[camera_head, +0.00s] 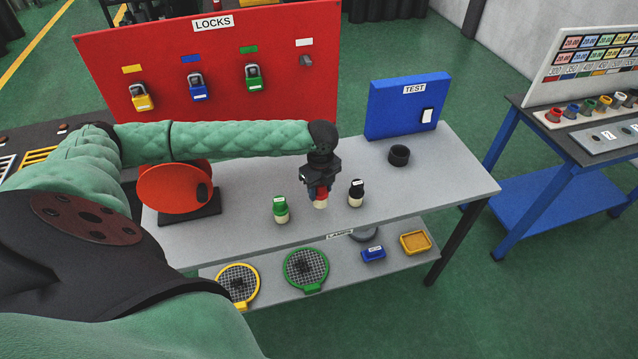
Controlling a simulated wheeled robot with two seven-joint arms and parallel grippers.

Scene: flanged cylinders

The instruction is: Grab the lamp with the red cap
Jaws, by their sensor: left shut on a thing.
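The lamp with the red cap (320,203) stands upright on the grey table, with its pale lower part showing below the red. My left gripper (319,190) comes down from above and is shut on its red cap. The jaws hide the top of the lamp. The lamp's base appears to be at or very near the table top; I cannot tell whether it touches. My right gripper is not in view.
A green-capped lamp (281,209) stands close on the left, a black-capped lamp (356,193) close on the right. A black ring (399,155) and blue TEST box (408,106) are behind right. A red disc (174,187) stands left. The red LOCKS board (215,62) rises behind.

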